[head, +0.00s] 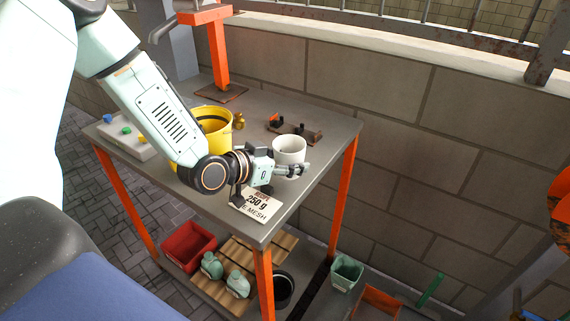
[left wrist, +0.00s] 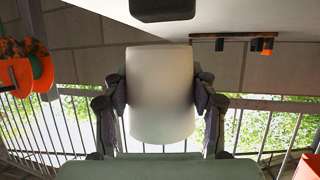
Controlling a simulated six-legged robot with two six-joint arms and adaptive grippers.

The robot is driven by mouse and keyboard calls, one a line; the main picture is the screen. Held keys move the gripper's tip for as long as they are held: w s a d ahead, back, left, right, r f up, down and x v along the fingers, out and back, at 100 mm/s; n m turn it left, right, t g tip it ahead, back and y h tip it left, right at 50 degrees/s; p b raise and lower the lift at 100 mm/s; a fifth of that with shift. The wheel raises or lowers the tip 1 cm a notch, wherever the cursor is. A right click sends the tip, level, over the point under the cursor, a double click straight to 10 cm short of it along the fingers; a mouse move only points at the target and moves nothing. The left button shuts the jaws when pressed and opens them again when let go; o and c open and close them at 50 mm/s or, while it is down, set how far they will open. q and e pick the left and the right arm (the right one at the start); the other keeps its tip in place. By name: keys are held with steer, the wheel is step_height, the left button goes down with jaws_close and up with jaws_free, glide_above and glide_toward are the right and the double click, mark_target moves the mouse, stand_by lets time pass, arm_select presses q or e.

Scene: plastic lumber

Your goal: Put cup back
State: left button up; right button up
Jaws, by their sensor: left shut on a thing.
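The white cup (head: 289,148) is upright near the right edge of the grey table (head: 262,228). My left gripper (head: 291,169) is shut on the cup's lower side. In the left wrist view the cup (left wrist: 160,95) fills the middle, with one finger of my left gripper (left wrist: 161,97) against each side. I cannot tell whether the cup's base touches the table top. My right gripper is not in view.
A yellow bucket (head: 211,124) stands behind my forearm. A small rack (head: 294,130) with dark and orange pieces lies behind the cup. A card marked 250 g (head: 256,203) lies in front. A brick wall (head: 400,130) runs behind the table.

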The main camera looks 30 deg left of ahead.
mark_target(286, 142)
arm_select(q)
steer(key=w+a+n+y, duration=0.1)
steer(key=w+a+r+n+y, duration=0.1)
steer(key=w+a+y, duration=0.1)
steer(key=w+a+n+t+y, duration=0.1)
steer(key=w, duration=0.1)
steer(key=shift+a+r+n+p, duration=0.15)
steer(key=shift+r+n+p, duration=0.15)
steer(key=shift+r+n, duration=0.1)
steer(key=w+a+r+n+g+y+p, duration=0.1)
steer(key=w+a+r+n+g+y, duration=0.3)
steer(key=n+y, duration=0.45)
steer(key=shift+s+d+r+n+g+y, duration=0.6)
steer(key=shift+s+d+n+g+y, duration=1.1)
steer(key=shift+s+d+n+y, duration=0.65)
steer(key=shift+m+h, duration=0.3)
steer(key=f, duration=0.6)
steer(key=shift+w+d, duration=0.2)
step_height(286, 142, down, 4)
steer(key=shift+s+r+b, duration=0.15)
steer(key=shift+r+b, duration=0.1)
steer(key=shift+b, duration=0.25)
steer(key=shift+f, duration=0.15)
steer(key=shift+f, duration=0.15)
